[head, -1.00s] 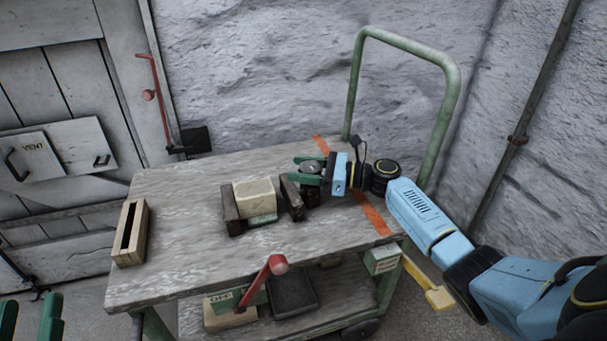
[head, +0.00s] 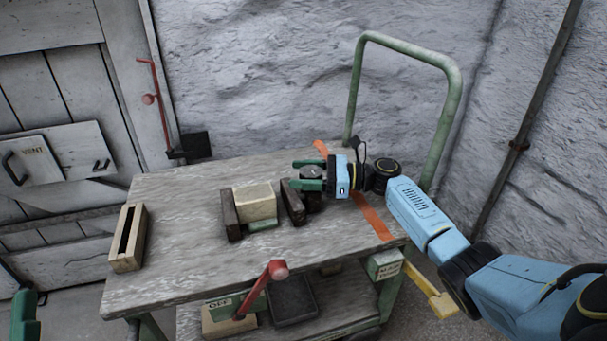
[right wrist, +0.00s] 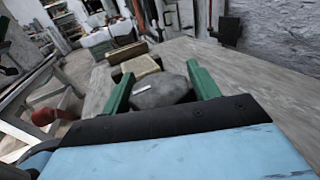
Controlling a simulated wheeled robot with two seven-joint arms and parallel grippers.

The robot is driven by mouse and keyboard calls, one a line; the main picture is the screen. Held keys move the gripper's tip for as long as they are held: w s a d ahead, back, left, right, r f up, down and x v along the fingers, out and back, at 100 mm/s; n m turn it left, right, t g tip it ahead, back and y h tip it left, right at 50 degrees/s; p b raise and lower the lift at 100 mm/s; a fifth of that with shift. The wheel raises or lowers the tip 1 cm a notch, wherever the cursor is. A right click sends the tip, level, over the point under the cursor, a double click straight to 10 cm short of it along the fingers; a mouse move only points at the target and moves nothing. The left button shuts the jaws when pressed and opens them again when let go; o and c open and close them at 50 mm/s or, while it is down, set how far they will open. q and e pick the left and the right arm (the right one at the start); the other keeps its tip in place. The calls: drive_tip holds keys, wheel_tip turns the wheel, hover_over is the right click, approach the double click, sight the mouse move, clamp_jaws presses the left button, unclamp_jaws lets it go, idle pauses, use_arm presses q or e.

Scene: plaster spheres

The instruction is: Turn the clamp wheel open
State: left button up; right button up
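The clamp lies on the trolley top, with dark jaws (head: 230,214) and a pale block (head: 255,203) between them. Its dark grey round clamp wheel (head: 312,173) is at the right end and also shows in the right wrist view (right wrist: 162,92). My right gripper (head: 308,174) reaches in from the right, one green finger on each side of the wheel. The wheel's underside is hidden. Part of my left gripper (head: 25,316) shows at the lower left edge.
A slotted wooden box (head: 128,238) stands at the trolley top's left end. The green trolley handle (head: 455,110) rises behind my right arm. A red-knobbed lever (head: 262,285) sticks up in front. A lower shelf holds a dark tray (head: 293,300).

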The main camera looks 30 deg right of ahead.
sight(304, 169)
drive_tip(key=shift+o, duration=0.9)
drive_tip(key=shift+r, duration=0.1)
drive_tip(key=shift+r+p, duration=0.4)
drive_tip(key=shift+r, duration=0.2)
wheel_tip(304, 169, up, 5)
drive_tip(key=shift+f+p, duration=0.2)
drive_tip(key=shift+p, duration=1.05)
wheel_tip(304, 169, up, 4)
drive_tip(key=shift+f+p, duration=0.15)
drive_tip(key=shift+p, duration=0.75)
use_arm(q)
drive_tip(key=s+a+f+g+y, duration=0.1)
drive_tip(key=a+f+g+y, duration=0.1)
drive_tip(key=f+g, duration=0.4)
drive_tip(key=a+f+g+y, duration=0.1)
drive_tip(key=f+g+y, duration=0.1)
drive_tip(key=f+g, duration=0.5)
drive_tip(key=shift+s+a+f+n+y, duration=0.3)
drive_tip(key=shift+s+a+f, duration=0.1)
drive_tip(key=shift+f, duration=1.85)
use_arm(e)
drive_tip(key=shift+r, duration=0.2)
